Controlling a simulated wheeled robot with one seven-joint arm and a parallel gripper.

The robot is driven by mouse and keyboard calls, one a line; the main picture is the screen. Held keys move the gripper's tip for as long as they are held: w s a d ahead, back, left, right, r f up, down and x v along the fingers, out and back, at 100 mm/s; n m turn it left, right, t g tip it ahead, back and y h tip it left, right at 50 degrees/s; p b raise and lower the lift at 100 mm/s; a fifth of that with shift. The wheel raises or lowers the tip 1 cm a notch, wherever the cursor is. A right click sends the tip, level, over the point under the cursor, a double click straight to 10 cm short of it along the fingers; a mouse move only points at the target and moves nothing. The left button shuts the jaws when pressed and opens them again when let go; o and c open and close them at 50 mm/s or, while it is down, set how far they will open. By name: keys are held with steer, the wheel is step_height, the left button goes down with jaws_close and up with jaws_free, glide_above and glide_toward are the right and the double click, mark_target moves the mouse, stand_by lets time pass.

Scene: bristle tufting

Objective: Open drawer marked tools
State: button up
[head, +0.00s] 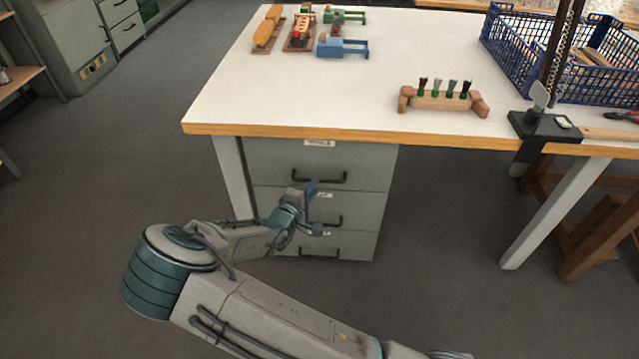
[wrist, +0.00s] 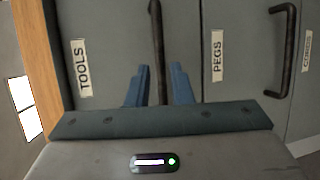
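The drawer marked TOOLS (wrist: 100,40) is the top one of a grey three-drawer cabinet. It looks shut in the head view (head: 270,155), under the white-topped bench. Its dark bar handle (wrist: 155,30) also shows in the head view (head: 335,181). My gripper (wrist: 160,85) is at this handle, with one blue finger on each side of the bar. The fingers look open, with narrow gaps to the bar. In the head view my gripper (head: 312,205) is in front of the cabinet and partly hides the drawer fronts.
The PEGS drawer (wrist: 217,90) and the bottom drawer (wrist: 307,90), both shut, lie below. The bench top (head: 330,90) overhangs the cabinet. It holds a brush block (head: 435,102), blue crates (head: 515,55) and small toy-like fixtures. The floor (head: 90,200) left of the cabinet is clear.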

mark_target(320, 181)
steer(key=shift+b+x, duration=0.35)
steer(key=shift+x, duration=2.45)
